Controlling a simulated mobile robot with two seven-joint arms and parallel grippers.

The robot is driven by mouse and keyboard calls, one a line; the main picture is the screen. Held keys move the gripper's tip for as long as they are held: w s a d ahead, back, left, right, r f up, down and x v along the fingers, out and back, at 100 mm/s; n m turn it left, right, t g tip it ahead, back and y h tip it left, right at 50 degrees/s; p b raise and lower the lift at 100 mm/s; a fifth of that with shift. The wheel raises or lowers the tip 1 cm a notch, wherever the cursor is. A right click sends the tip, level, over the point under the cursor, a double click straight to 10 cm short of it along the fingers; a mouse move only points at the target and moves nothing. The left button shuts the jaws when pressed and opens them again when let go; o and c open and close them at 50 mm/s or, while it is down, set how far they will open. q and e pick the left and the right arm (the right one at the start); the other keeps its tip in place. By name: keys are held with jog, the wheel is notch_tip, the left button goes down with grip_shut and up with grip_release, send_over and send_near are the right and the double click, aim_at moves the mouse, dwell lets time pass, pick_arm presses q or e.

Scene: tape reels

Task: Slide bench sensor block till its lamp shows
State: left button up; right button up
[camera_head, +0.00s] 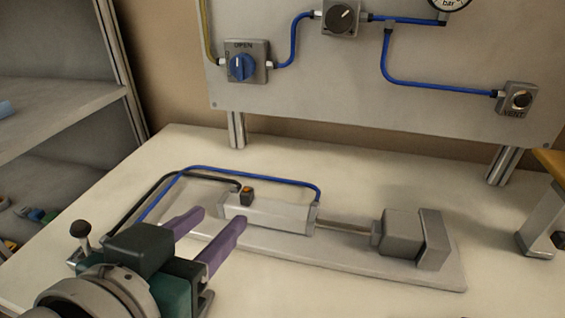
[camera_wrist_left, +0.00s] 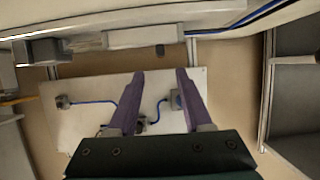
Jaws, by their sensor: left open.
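The sensor block (camera_head: 246,197) is a small dark block on the pale pneumatic cylinder (camera_head: 268,213), near the cylinder's left end. In the left wrist view the gripper (camera_wrist_left: 160,72) is also open, and a small dark block (camera_wrist_left: 160,50) shows beyond and between the fingertips, beside the cylinder (camera_wrist_left: 145,37). My right gripper is not in view.
The cylinder sits on a pale base plate (camera_head: 340,264) with a grey end block (camera_head: 402,234) at right. A blue hose (camera_head: 262,178) arches behind the cylinder. A panel (camera_head: 330,75) with a blue knob (camera_head: 241,67) stands behind. Bench is clear at front right.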

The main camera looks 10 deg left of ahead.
aim_at(245, 193)
pick_arm(q)
jog(key=b+x, duration=0.1)
jog(key=x, duration=0.8)
jog(key=shift+w, duration=0.35)
jog(key=shift+c, duration=0.3)
grip_shut()
dwell(0.6)
